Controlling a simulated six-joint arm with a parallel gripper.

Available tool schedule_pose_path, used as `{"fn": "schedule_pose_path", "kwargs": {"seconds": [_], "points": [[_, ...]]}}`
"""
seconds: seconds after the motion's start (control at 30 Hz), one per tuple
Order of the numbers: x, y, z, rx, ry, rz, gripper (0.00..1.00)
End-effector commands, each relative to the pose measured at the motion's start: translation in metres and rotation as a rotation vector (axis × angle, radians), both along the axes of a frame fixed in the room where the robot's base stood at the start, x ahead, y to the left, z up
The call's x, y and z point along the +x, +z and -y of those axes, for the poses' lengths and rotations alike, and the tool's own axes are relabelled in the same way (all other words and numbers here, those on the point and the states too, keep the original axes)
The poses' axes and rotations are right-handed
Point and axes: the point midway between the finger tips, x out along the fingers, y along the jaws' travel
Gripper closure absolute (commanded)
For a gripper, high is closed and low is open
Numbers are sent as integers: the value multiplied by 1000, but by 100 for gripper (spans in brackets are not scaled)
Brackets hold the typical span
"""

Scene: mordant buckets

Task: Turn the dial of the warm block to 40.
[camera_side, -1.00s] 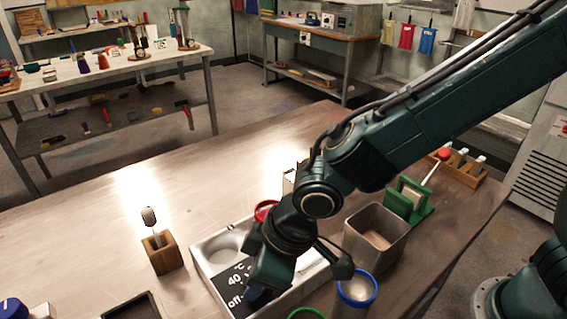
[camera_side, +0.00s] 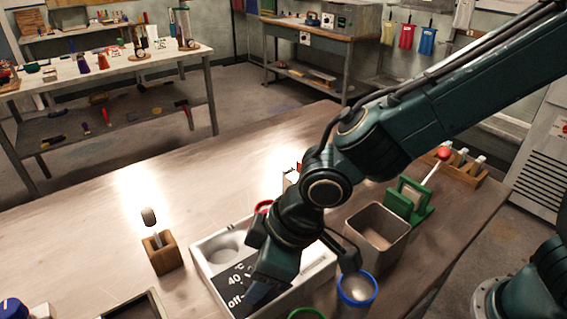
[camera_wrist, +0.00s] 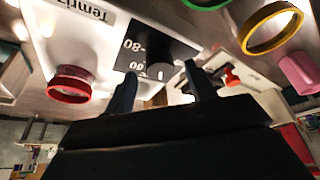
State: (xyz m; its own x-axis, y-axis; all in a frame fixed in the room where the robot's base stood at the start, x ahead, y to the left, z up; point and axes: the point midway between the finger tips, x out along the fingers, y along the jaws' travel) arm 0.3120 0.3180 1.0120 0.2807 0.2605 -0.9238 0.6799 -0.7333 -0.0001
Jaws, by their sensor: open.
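The warm block (camera_side: 207,262) is a white box on the table with a black panel marked °C, 40 and off. The wrist view shows its white side (camera_wrist: 60,42) and the panel with 80 and 60. A grey dial (camera_wrist: 158,71) on the panel shows between my fingers in the wrist view; where it points is unclear. My arm hides the dial in the side view. My gripper (camera_side: 305,275) is over the block, fingers spread and empty. In the wrist view my gripper (camera_wrist: 160,83) has a finger on either side of the dial; contact cannot be told.
A grey bin (camera_side: 378,230) and a blue-rimmed bucket (camera_side: 357,290) stand close right of the block.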

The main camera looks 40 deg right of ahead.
Motion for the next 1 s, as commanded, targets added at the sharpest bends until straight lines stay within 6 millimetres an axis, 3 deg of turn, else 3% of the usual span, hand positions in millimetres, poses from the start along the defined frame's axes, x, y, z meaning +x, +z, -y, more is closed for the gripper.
{"fn": "schedule_pose_path", "kwargs": {"seconds": [0.7, 1.0], "points": [[-28, 92, 26, 3, 0, 3, 45], [-34, 111, 31, 1, 0, 1, 45]]}}
